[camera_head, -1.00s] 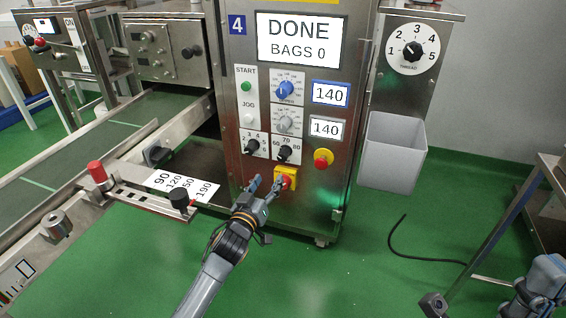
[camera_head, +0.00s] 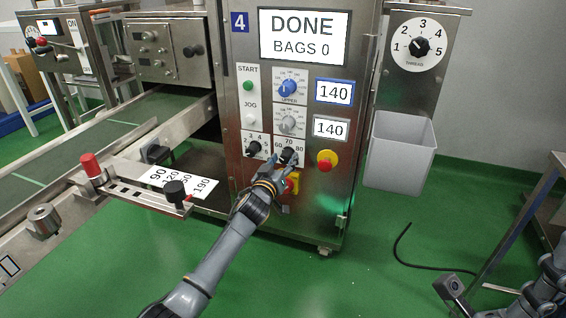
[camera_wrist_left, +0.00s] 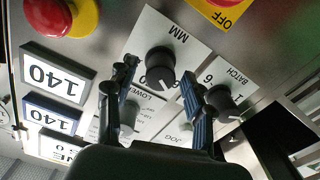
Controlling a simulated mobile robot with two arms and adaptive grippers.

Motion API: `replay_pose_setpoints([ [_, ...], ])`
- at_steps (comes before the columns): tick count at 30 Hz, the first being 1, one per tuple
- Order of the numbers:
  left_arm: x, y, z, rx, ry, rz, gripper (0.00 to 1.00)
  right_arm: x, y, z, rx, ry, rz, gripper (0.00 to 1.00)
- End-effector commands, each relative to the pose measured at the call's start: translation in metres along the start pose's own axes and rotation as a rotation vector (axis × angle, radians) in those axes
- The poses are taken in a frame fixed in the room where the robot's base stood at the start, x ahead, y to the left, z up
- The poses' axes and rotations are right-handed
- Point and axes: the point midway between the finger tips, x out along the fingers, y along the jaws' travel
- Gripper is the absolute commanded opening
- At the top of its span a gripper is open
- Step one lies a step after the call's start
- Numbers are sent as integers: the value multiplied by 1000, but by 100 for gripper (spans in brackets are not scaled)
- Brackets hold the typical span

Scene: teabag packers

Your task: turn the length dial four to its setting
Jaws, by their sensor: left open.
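The length dial (camera_head: 288,155) is a black knob on a white plate marked 60, 70 and 80, low on the front of the machine numbered 4. In the left wrist view the dial (camera_wrist_left: 160,62) sits on a plate marked MM. My left gripper (camera_head: 279,160) is at the dial, with its fingers apart. In the left wrist view its two fingers (camera_wrist_left: 160,88) stand on either side of the knob, with visible gaps. The knob's exact pointer setting is hard to read. Part of my right arm shows at the bottom right; its fingers are not visible.
The batch dial (camera_head: 253,148) is close on the left. A red emergency button (camera_head: 326,160) is on the right, and a yellow and red OFF switch (camera_head: 294,182) is just below. A screen (camera_head: 304,36) reads DONE, BAGS 0. A grey bin (camera_head: 400,152) hangs at the right.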

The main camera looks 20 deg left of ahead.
Motion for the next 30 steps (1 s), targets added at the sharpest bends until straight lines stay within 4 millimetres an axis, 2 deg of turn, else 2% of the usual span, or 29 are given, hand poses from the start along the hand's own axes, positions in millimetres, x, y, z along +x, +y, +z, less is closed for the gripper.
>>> replay_pose_setpoints([
  [2, 0, 0, 0, 0, 0, 0, 53, 0, 0, 0, 0, 0, 0, 0],
  [10, 0, 0, 0, 0, 0, 0, 0, 0, 0, 0, 0, 0, 0, 0],
  [20, 0, 0, 0, 35, -1, 0, 0, 2, 0, -1, 1, 3, 1, 0],
  [30, -1, 1, -1, 250, -2, 0, 0, 0, 1, -4, 4, -25, 18, 0],
])
